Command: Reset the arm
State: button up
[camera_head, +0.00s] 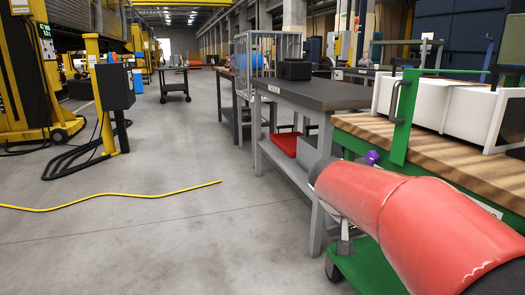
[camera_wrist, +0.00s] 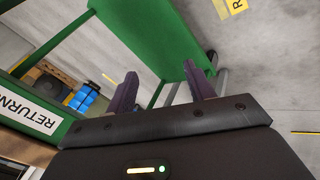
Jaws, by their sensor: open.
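My gripper (camera_wrist: 162,92) shows in the wrist view with its two dark purple fingers spread apart and nothing between them. Past the fingers are a green panel (camera_wrist: 150,35) and the grey floor. The rest of the gripper is hidden behind the arm.
The green cart has a wooden top with white boxes (camera_head: 465,108). A grey table (camera_head: 318,93) with a black box (camera_head: 294,69) stands beyond it, a red tray (camera_head: 287,143) below. A yellow cable (camera_head: 110,199) lies on the floor. The left floor is mostly open.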

jog(key=s+a+f+n+t+y, duration=0.1)
jog(key=s+a+f+t+y, duration=0.2)
jog(key=s, duration=0.7)
jog(key=s+a+f+n+y, duration=0.1)
jog(key=s+a+y, duration=0.25)
jog(key=s, duration=0.65)
notch_tip(320, 180, up, 13)
jog(key=p, duration=1.2)
jog(key=shift+a+f+p, duration=0.2)
jog(key=shift+a+p, duration=0.1)
jog(key=shift+p, duration=0.1)
